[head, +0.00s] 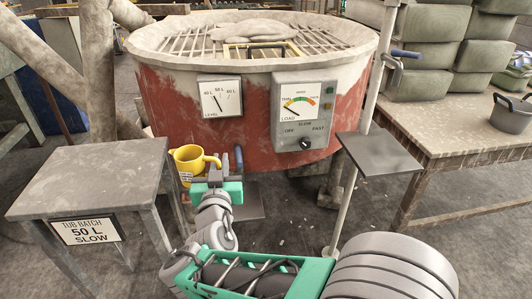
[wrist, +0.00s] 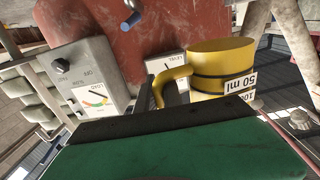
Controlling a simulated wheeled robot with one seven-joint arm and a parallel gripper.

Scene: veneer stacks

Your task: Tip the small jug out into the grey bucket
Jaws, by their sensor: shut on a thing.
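The small yellow jug (head: 193,162) is at my gripper (head: 214,172), in front of the red mixer tub, with its open mouth facing up. My gripper is shut on it; the handle lies on the gripper's side. In the wrist view the jug (wrist: 222,68) appears upside down, with marks reading 50 ml and 100. Its contents cannot be made out. The grey bucket (head: 512,117) with a raised handle stands on the right-hand table, cut by the picture's edge and well away from my gripper.
The red tub (head: 170,105) with a grate fills the middle. A low table (head: 90,177) with a batch sign stands at left. A post with a dark shelf plate (head: 378,153) and a blue-handled lever stands between the tub and the right table (head: 440,120). Padded sacks are stacked behind.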

